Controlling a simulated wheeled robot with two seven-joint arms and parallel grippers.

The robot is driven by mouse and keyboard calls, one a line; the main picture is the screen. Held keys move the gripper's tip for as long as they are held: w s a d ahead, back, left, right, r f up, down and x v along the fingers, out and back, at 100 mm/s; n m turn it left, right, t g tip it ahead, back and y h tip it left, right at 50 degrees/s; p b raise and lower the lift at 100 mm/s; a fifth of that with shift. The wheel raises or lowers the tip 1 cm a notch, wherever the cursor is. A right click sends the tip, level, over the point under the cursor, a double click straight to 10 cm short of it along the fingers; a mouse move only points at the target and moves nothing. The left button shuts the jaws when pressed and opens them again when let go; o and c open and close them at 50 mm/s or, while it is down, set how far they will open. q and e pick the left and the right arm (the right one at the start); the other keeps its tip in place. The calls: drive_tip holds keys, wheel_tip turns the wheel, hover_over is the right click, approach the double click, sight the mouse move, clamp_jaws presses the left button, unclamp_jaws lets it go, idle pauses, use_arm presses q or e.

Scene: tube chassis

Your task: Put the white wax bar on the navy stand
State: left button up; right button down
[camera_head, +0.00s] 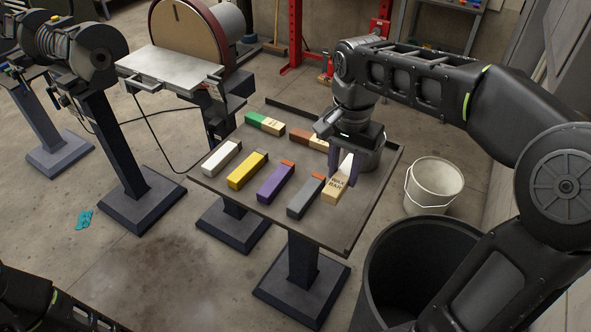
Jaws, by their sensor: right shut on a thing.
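My right gripper (346,168) is over the right part of the grey table (240,196). It is shut on a cream bar (337,192) with a tan, printed end facing the camera; the lettering is too small to read surely. Whether the bar touches the table I cannot tell. A white bar (221,158) lies at the table's left end, apart from the gripper. Dark navy pedestals stand under the table (303,260) and under the grinder (115,150); which is the navy stand I cannot tell. My left gripper is out of view.
Yellow (247,171), purple (275,184) and grey (305,197) bars lie in the front row. Green (265,123) and brown (309,139) bars lie behind. A white bucket (433,187) and black bin (380,262) are right.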

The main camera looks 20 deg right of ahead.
hover_over(337, 212)
drive_tip(key=shift+f, duration=3.1)
drive_tip(key=shift+f, duration=0.1)
drive_tip(key=shift+f, duration=1.75)
drive_tip(key=shift+f, duration=0.2)
drive_tip(key=c, duration=1.1)
unclamp_jaws()
drive_tip(key=shift+o, duration=0.2)
drive_tip(key=shift+r, duration=0.1)
wheel_tip(337, 212, up, 12)
drive_tip(key=shift+r, duration=0.1)
